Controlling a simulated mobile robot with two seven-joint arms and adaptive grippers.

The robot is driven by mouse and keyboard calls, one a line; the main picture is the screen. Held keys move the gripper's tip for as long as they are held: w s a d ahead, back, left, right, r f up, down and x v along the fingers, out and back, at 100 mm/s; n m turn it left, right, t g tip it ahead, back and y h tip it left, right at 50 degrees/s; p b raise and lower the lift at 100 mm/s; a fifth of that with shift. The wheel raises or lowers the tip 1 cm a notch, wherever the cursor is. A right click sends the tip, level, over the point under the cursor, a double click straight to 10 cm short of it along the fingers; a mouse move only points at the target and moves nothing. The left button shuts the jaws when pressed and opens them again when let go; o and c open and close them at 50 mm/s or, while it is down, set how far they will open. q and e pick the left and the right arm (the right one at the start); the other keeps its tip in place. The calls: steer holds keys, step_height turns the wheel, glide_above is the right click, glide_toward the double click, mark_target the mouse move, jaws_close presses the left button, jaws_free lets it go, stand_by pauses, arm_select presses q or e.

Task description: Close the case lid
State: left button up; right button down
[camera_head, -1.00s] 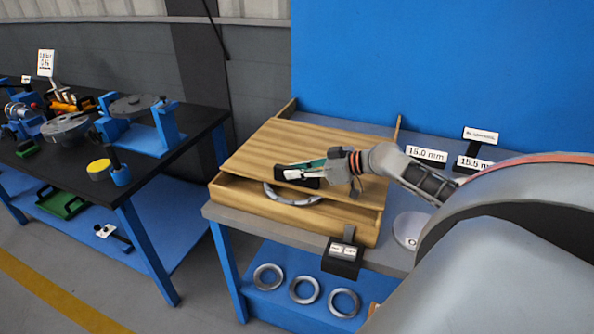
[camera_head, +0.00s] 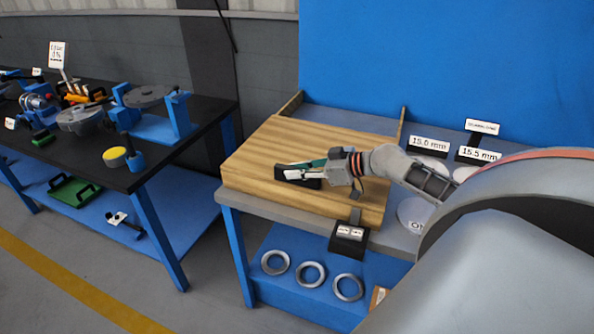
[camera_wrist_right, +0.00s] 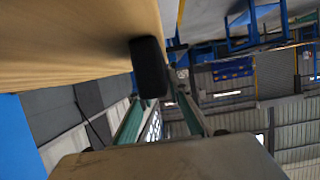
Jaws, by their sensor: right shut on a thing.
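The wooden case (camera_head: 290,205) stands on the grey workbench top in the head view. Its plank lid (camera_head: 285,145) now lies down over the box, with no gap visible along the front, so the inside is hidden. My right gripper (camera_head: 300,172) is at the front part of the lid, shut on the dark handle (camera_head: 305,183). In the right wrist view, the black handle (camera_wrist_right: 150,67) sits between the fingers, against the wooden lid (camera_wrist_right: 70,40). My left gripper is not in view.
Several metal rings (camera_head: 311,274) lie on the blue lower shelf. White discs and size labels (camera_head: 429,145) are to the right. A black table (camera_head: 160,165) with fixtures stands left across a floor gap.

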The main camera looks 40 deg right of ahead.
steer(key=shift+s+a+f, duration=0.1)
steer(key=shift+a, duration=0.15)
steer(key=c, duration=1.9)
jaws_free()
steer(key=shift+d, duration=0.1)
steer(key=v, duration=1.2)
